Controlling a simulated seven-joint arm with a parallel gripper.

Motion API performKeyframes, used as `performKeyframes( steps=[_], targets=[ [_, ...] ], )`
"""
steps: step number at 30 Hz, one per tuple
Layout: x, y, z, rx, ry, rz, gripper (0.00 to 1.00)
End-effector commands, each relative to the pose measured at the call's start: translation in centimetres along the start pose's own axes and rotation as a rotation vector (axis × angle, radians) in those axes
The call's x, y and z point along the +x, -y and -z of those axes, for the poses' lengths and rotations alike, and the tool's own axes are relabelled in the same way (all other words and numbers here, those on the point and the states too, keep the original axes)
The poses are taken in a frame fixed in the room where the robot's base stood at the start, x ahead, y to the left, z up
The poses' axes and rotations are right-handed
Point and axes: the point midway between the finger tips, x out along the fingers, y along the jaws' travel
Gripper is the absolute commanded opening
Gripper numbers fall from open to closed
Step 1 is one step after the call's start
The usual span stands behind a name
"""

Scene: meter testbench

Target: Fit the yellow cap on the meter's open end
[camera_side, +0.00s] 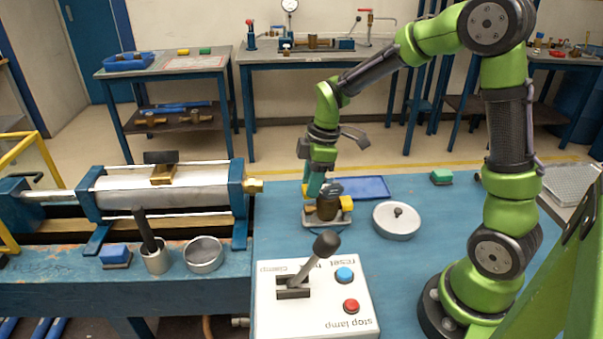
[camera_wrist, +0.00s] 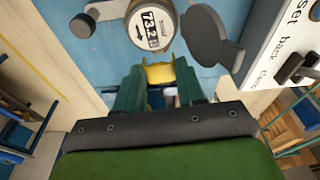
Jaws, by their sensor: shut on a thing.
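The meter (camera_wrist: 152,24) shows in the wrist view with its round dial facing up. In the side view the brownish meter (camera_side: 327,208) sits on a small light stand on the blue bench. My gripper (camera_side: 316,191) is low over the meter, its fingers pointing down. In the wrist view its two teal fingertips (camera_wrist: 160,82) are shut on the yellow cap (camera_wrist: 160,72). The cap is right beside the near edge of the meter's dial. Whether it touches the meter or sits on its end cannot be told; the open end is hidden.
The control box (camera_side: 315,303) with a lever and two buttons stands in front. A large cylinder rig (camera_side: 165,198) fills the left. Bench around the green sponge (camera_side: 441,176) is mostly clear.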

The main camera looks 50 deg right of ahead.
Motion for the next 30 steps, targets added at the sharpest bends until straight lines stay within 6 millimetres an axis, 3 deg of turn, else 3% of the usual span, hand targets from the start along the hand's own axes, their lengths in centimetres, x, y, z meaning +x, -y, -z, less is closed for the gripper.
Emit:
performKeyframes(
  steps=[30],
  targets=[
    [1.6,0.0,-0.3,0.000,0.001,0.001,0.19]
  ],
)
